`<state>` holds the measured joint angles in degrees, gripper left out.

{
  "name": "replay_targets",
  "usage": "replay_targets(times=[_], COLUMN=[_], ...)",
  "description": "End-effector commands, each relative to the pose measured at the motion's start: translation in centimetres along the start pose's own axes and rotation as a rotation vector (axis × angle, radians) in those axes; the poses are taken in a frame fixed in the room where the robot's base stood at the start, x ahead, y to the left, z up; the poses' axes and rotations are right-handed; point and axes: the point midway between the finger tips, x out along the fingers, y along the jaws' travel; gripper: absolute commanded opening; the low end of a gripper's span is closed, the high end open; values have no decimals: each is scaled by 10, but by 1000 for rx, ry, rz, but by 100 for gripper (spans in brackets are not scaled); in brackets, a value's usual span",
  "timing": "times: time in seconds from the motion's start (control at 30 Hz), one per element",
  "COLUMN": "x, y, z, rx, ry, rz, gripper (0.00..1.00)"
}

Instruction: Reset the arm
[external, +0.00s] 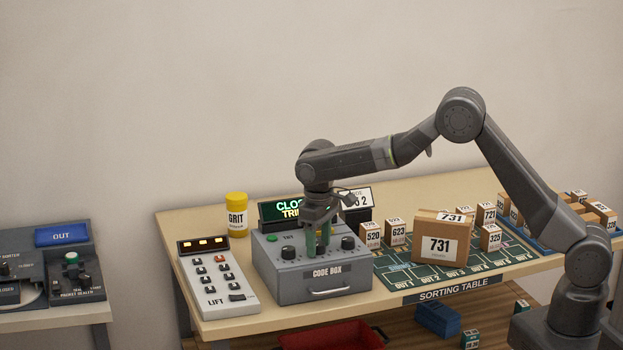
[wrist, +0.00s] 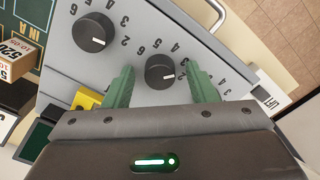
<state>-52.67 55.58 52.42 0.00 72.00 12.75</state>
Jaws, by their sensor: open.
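My arm reaches over the sorting table (external: 190,222) from the right. My gripper (external: 317,246) points down over the top of the grey code box (external: 285,285). In the wrist view my gripper (wrist: 160,85) has its two green fingers apart, on either side of a black knob (wrist: 161,71). I cannot tell whether they touch the knob. A second black knob (wrist: 92,32) stands to the upper left in that view. A screen with green and yellow letters (external: 284,212) stands behind the box, partly hidden by the gripper.
A lift panel (external: 215,275) and a yellow GRIT jar (external: 237,214) stand left of the code box. To the right are a large 731 carton (external: 440,237), several small numbered boxes and the dark sorting mat (external: 397,278). A red bin (external: 330,336) is below the table.

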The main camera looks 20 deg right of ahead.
Motion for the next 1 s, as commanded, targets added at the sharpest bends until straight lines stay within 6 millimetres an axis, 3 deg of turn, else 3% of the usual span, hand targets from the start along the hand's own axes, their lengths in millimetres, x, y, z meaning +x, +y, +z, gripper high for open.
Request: replay_targets(times=[0.3,0.47,1.0], x=[-2,-13,-116], y=[0,0,0], z=[0,-1,-1], rx=[3,-2,-2], ry=[0,3,6], rz=[0,-1,-1], gripper=[52,52,52])
